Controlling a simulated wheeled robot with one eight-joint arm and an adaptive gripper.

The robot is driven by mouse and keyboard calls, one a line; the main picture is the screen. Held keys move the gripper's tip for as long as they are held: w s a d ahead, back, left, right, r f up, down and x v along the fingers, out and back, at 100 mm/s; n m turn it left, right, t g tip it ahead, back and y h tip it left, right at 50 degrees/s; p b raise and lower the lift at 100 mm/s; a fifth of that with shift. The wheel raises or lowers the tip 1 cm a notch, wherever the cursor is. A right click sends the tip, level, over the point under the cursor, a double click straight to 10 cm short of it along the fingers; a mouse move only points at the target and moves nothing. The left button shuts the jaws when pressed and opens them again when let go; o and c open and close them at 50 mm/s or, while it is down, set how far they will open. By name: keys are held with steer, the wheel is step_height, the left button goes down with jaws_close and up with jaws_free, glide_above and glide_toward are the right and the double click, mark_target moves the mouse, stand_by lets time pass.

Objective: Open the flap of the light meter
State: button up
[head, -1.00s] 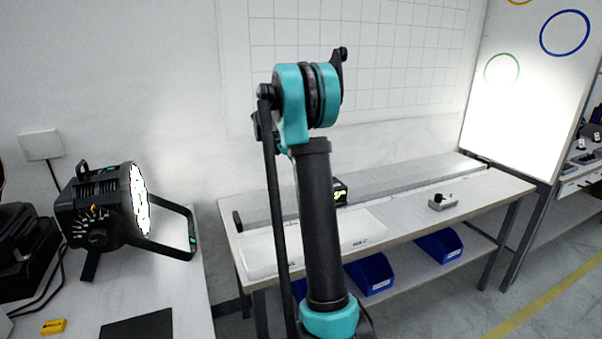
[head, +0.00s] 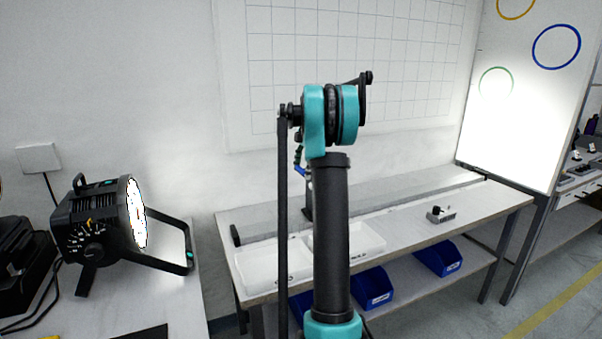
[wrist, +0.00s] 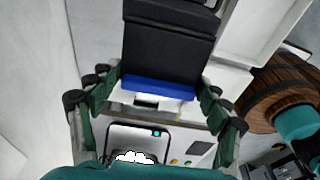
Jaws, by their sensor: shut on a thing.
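In the wrist view, my gripper (wrist: 158,88) has its dark green fingers shut on the two ends of a blue bar (wrist: 170,90). The bar runs along the near edge of a black block-like part (wrist: 168,42), which seems to belong to the light meter and its flap; I cannot tell how far the flap is open. In the head view my arm hides the gripper and most of the meter.
White trays (head: 268,272) lie on the bench, with blue bins (head: 438,258) on the shelf below. A small grey box with a black knob (head: 440,216) stands further right. A lit par can (head: 98,222) is on the left table. A wooden drum (wrist: 262,95) shows in the wrist view.

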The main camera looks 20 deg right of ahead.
steer(key=shift+d, duration=0.1)
stand_by(0.4)
steer(key=o, duration=1.5)
step_height(320, 180, up, 12)
steer(key=d, duration=0.2)
steer(key=shift+d, duration=0.15)
steer(key=shift+f, duration=0.1)
